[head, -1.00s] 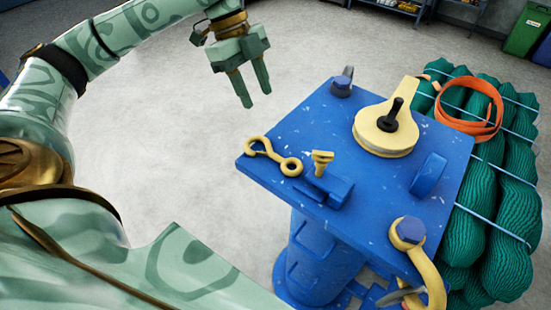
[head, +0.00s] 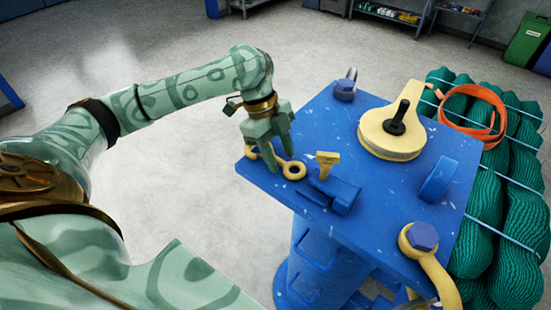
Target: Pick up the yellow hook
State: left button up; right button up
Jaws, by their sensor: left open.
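The yellow hook (head: 288,172), with a round eye at its right end and a curved end at its left, lies flat near the left corner of the blue table top (head: 330,118). My left gripper (head: 282,162) is open and points down over the hook, its two fingers on either side of the hook's middle. The fingers hide part of the hook. I cannot tell whether they touch it. My right gripper is not in view.
A small blue vise (head: 340,192) with a yellow handle stands just right of the hook. A yellow pulley block (head: 392,143), a blue lug (head: 438,180) and a yellow shackle (head: 437,268) are farther right. Green nets (head: 500,205) with an orange strap (head: 497,98) lie beyond the table's right edge.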

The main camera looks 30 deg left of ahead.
pick_arm(q)
jog(key=shift+f, duration=0.1)
grip_shut()
jog(key=shift+s, duration=0.1)
dwell(1.2)
